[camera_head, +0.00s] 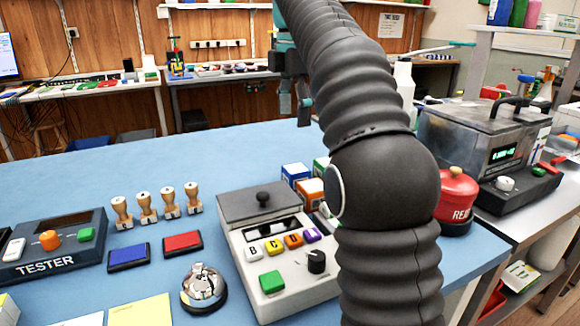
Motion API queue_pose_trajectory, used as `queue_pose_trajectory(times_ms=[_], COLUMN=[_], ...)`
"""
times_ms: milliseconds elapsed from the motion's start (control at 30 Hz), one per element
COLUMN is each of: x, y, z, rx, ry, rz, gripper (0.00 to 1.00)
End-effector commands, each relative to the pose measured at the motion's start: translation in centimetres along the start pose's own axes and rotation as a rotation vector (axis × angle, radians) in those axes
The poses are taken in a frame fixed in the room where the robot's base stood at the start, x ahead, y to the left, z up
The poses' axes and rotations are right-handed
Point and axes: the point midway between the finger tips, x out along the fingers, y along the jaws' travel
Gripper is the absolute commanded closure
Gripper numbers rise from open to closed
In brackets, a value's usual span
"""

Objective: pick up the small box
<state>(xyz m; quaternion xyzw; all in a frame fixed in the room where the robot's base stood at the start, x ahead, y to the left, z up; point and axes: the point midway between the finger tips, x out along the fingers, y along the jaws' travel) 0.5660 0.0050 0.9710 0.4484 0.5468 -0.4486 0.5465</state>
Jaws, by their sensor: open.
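Several small boxes stand close together on the blue table, behind the grey grading machine: a blue and white box (295,172), an orange and white box (310,191) and a green and white box (321,166). My arm partly hides the green one and the right side of the group. I cannot tell which is the task's small box. My gripper (295,107) hangs fingers-down, upper middle, open and empty. It appears above and beyond the boxes, apart from them.
The grey machine (262,212) with coloured buttons stands in front of the boxes. Several stamps (145,208), two ink pads (183,243), a bell (203,285) and a tester (50,245) lie left. The table's (200,155) back left is clear.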

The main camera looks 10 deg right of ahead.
Motion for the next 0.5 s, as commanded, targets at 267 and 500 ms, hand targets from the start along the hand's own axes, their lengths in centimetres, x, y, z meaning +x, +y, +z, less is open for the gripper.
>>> queue_pose_trajectory(times_ms=[267,500], x=[3.6,7.5], y=[-0.2,-0.1], z=[0.1,0.1], rx=[0.002,0.002], ry=[0.000,0.000], rz=[-0.002,-0.001], gripper=[0.19,0.19])
